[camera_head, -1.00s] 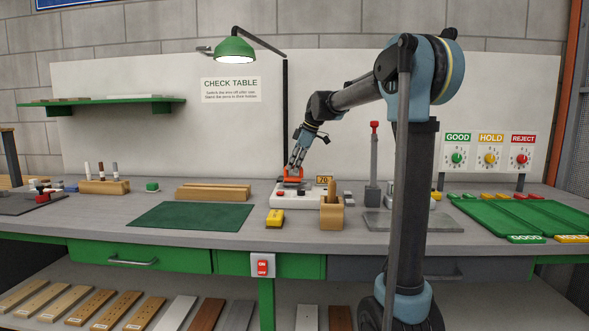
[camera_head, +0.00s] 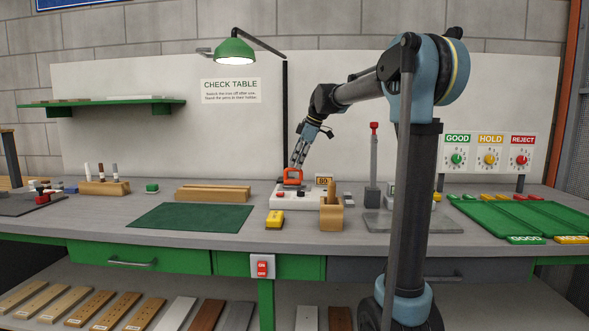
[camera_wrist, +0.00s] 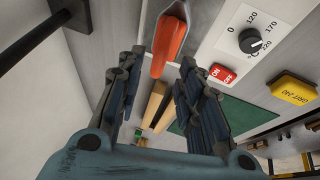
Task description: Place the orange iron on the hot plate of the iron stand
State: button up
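My gripper (camera_head: 296,166) is just above the iron's handle. In the wrist view my gripper's fingers (camera_wrist: 160,62) are apart with a clear gap, and nothing is clamped between them. The stand shows a dial (camera_wrist: 250,40) and a red ON/OFF switch (camera_wrist: 222,73).
A wooden holder (camera_head: 331,215) and a yellow block (camera_head: 275,219) stand in front. A green mat (camera_head: 190,216) and wooden bars (camera_head: 213,192) lie to the left. A lamp (camera_head: 234,47) hangs above left. Green trays (camera_head: 520,212) are at the right.

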jog(key=v, duration=0.8)
jog(key=shift+r, duration=0.25)
jog(key=shift+s, duration=0.1)
